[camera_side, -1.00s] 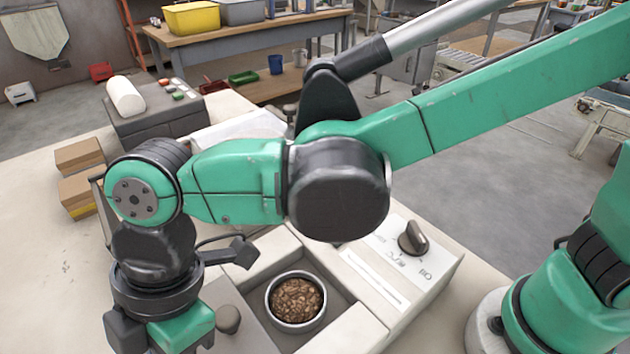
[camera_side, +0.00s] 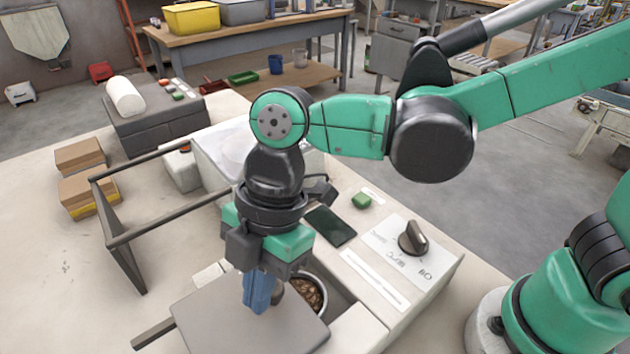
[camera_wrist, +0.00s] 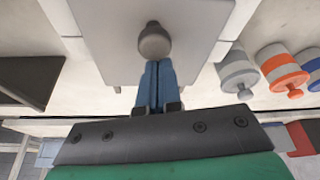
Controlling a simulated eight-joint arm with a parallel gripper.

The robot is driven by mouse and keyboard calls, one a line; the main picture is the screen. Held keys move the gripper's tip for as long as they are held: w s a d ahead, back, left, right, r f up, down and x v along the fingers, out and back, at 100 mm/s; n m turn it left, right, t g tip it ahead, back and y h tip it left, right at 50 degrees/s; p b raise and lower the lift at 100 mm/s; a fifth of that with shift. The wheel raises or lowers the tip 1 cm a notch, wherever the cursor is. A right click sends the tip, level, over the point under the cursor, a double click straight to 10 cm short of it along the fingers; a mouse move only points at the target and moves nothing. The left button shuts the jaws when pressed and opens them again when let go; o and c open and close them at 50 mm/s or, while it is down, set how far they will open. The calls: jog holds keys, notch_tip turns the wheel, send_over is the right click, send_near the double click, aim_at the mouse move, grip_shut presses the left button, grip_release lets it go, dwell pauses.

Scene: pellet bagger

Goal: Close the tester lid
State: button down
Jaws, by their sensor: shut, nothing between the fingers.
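The tester (camera_side: 385,285) is a cream box with a recessed bay. A metal cup of brown pellets (camera_side: 308,291) stands in the bay. The flat grey lid (camera_side: 215,325) lies level and hides the lower left part of the cup; the upper right part stays visible. Its round knob (camera_side: 277,291) shows just right of my fingers, and in the wrist view the knob (camera_wrist: 154,42) stands up from the lid (camera_wrist: 110,40). My gripper (camera_side: 258,295) is shut, its blue fingers empty and pointing down over the lid, right beside the knob. I cannot tell if they touch it.
The tester's top carries a dark dial (camera_side: 411,238), a green button (camera_side: 361,201) and a dark display (camera_side: 330,226). A dark frame (camera_side: 115,220) stands to the left, with cardboard boxes (camera_side: 80,155) behind it. The table's left front is clear.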

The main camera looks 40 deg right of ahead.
aim_at(280, 318)
jog(key=d, duration=0.6)
jog(key=shift+d, duration=0.4)
jog(key=a, duration=0.2)
jog(key=s+a+r, duration=0.1)
jog(key=a, duration=0.1)
jog(key=s+v, duration=0.1)
jog(key=v, duration=0.7)
jog(key=w+d+f+m+t+h, duration=0.1)
jog(key=d+f+m+t, duration=0.1)
jog(key=d+m, duration=0.3)
jog(key=w+d+f+m+t+h, duration=0.1)
jog(key=w+d+f+m+t, duration=0.1)
jog(key=d+m, duration=0.4)
jog(key=w+d+f+m+t+h, duration=0.1)
jog(key=w+d+f+m+t, duration=0.1)
jog(key=d+m, duration=0.4)
jog(key=shift+w+d+m+t, duration=0.15)
jog(key=shift+m+t, duration=0.3)
jog(key=shift+m, duration=0.3)
jog(key=shift+w+d+m+t, duration=0.1)
jog(key=shift+m+t, duration=0.35)
jog(key=shift+m, duration=0.3)
jog(key=shift+d+m+h, duration=0.3)
jog(key=shift+d+m, duration=0.05)
jog(key=shift+m, duration=0.15)
